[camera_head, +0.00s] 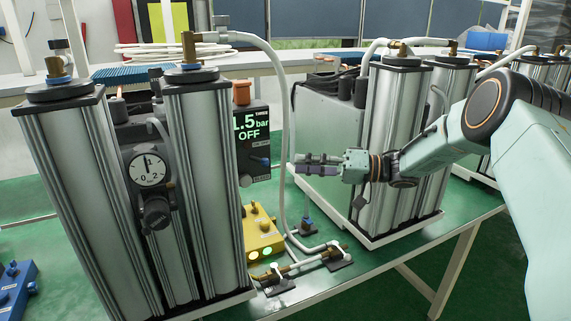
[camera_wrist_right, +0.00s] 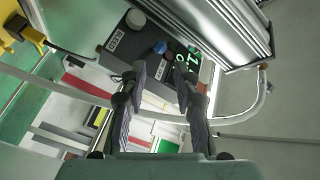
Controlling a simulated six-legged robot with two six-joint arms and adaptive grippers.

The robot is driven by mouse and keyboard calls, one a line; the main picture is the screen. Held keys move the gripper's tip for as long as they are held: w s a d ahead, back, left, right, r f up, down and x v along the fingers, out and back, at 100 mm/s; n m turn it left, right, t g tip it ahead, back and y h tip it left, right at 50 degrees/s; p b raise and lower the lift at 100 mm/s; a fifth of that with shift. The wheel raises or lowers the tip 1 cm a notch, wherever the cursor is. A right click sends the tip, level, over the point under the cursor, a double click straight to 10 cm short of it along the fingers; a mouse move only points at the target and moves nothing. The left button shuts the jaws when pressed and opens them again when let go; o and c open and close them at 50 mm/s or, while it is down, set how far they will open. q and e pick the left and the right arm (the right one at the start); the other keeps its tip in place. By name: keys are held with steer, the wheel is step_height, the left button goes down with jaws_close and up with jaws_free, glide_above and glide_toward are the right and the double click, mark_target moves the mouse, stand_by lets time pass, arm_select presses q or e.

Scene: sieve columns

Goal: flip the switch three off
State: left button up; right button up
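A black control box (camera_head: 252,148) with a green-lit display reading "1.5 bar" and "OFF" is mounted beside the near silver columns. Its blue knob (camera_head: 262,161) and a grey knob (camera_head: 245,180) sit below the display. My left gripper is not in view.
A yellow box (camera_head: 262,237) with lit buttons stands below the control box. A white hose (camera_head: 284,130) runs down between box and gripper, to brass fittings (camera_head: 290,268). Silver columns (camera_head: 392,130) stand behind the gripper. A blue box (camera_head: 14,285) is at the left edge.

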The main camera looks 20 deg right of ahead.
steer(key=shift+v, duration=1)
